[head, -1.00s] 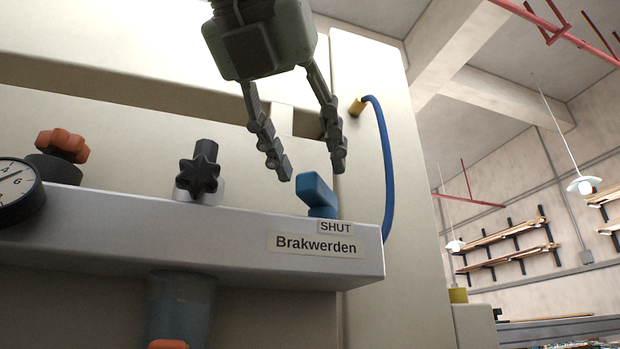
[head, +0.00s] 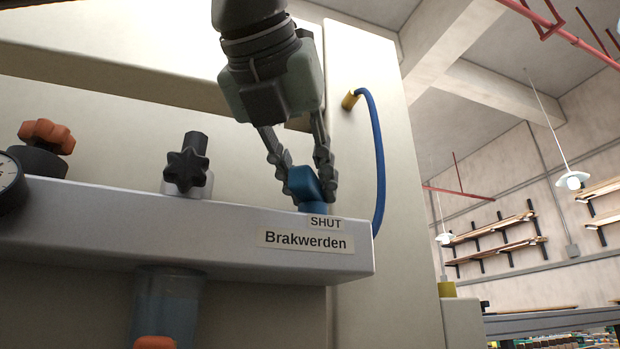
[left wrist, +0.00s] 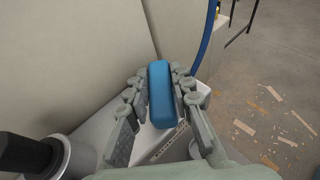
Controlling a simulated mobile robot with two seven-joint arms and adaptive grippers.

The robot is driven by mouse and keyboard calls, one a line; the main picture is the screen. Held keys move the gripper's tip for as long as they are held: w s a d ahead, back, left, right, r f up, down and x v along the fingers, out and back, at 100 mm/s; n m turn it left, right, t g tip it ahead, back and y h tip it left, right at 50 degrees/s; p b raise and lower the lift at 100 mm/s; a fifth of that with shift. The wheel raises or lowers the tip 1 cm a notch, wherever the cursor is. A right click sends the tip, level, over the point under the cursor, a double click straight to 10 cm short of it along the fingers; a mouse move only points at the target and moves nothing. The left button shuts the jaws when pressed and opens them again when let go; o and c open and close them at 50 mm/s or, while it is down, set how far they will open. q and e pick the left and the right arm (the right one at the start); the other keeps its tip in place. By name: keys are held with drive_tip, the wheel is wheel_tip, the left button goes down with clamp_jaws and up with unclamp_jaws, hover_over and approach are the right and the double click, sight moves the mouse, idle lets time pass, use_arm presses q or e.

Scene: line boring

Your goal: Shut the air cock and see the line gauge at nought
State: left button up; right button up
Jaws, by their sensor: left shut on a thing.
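The blue air cock handle (head: 304,184) stands on top of the grey manifold bar (head: 120,215), just above a "SHUT" label (head: 326,222) and a "Brakwerden" label (head: 305,241). My left gripper (head: 300,180) comes down from above with its fingers on either side of the handle, shut on it. In the left wrist view the blue handle (left wrist: 160,92) lies between the two fingers, its long side running away from the palm. The line gauge (head: 10,184) is cut off at the left edge; its needle cannot be read. My right gripper is not in view.
A black star knob (head: 188,168) and an orange knob (head: 48,134) stand along the bar to the left. A clear bowl (head: 166,305) hangs below it. A blue hose (head: 378,160) curves down close to the right of my gripper.

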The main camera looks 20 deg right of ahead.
use_arm(q)
drive_tip(key=shift+n+y+b, duration=0.35)
drive_tip(key=shift+n+y, duration=0.05)
clamp_jaws()
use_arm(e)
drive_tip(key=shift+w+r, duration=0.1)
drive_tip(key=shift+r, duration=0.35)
use_arm(q)
drive_tip(key=shift+s+d+f+n+t+y+b, duration=0.15)
drive_tip(key=shift+n+t+y+b, duration=0.2)
drive_tip(key=shift+n+t+y, duration=0.25)
drive_tip(key=n+y, duration=0.2)
drive_tip(key=shift+d+t+y, duration=0.15)
drive_tip(key=shift+t+y, duration=0.15)
drive_tip(key=shift+t, duration=0.1)
drive_tip(key=shift+r+n+y, duration=0.2)
drive_tip(key=shift+n+y, duration=0.6)
drive_tip(key=shift+d+n+y, duration=0.1)
drive_tip(key=shift+n+y, duration=0.4)
drive_tip(key=shift+y, duration=0.1)
drive_tip(key=shift+n+y+p, duration=0.3)
drive_tip(key=shift+n+y, duration=0.2)
drive_tip(key=shift+y, duration=0.1)
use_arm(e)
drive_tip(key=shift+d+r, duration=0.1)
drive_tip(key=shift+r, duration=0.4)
use_arm(q)
drive_tip(key=o, duration=1)
unclamp_jaws()
drive_tip(key=shift+c, duration=0.2)
